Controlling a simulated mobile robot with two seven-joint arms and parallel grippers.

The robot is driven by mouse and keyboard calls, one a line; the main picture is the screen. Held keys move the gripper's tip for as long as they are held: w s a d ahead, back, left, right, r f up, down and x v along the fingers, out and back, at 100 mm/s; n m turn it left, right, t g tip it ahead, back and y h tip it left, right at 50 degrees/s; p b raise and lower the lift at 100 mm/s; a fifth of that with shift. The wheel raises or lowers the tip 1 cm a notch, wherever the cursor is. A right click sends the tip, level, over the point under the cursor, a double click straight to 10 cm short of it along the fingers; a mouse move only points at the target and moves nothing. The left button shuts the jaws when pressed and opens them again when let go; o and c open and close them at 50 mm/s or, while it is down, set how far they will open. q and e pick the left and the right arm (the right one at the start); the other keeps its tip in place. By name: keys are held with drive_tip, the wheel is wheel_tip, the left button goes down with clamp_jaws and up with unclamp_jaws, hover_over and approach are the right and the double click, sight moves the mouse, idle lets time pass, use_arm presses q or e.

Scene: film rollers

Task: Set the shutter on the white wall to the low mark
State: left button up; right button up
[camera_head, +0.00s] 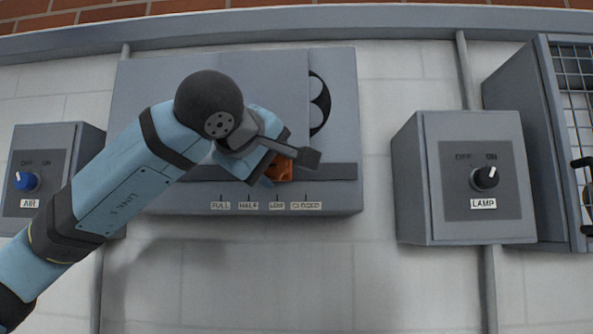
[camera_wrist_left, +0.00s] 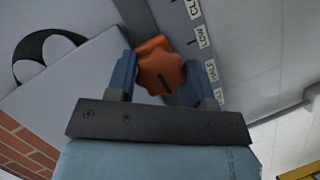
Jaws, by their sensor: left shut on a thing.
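The shutter (camera_head: 270,75) is a grey plate on a grey wall box, with a round opening (camera_head: 320,103) partly showing beside its right edge. Its orange knob (camera_head: 284,167) is partly hidden by my left gripper (camera_head: 277,168). In the head view the knob is roughly above the low mark (camera_head: 277,206), between the half mark (camera_head: 248,206) and the closed mark (camera_head: 306,206). In the left wrist view the orange knob (camera_wrist_left: 160,70) sits between the two blue fingers of my left gripper (camera_wrist_left: 160,78), which is shut on it. My right gripper is out of view.
A lamp switch box (camera_head: 470,175) and a wire-fronted cabinet (camera_head: 550,140) stand to the right. An air switch box (camera_head: 50,160) is at the left, near my left arm. The wall below the shutter box is bare.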

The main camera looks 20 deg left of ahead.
use_arm(q)
drive_tip(key=shift+a, duration=0.25)
drive_tip(key=o, duration=1.3)
drive_tip(key=shift+d, duration=0.25)
drive_tip(key=shift+a, duration=0.15)
drive_tip(key=shift+s, duration=0.1)
drive_tip(key=b+v, duration=0.2)
drive_tip(key=v, duration=1.1)
drive_tip(key=shift+s+r+b, duration=0.1)
drive_tip(key=shift+s+b, duration=0.25)
drive_tip(key=shift+b, duration=0.05)
drive_tip(key=shift+w, duration=0.1)
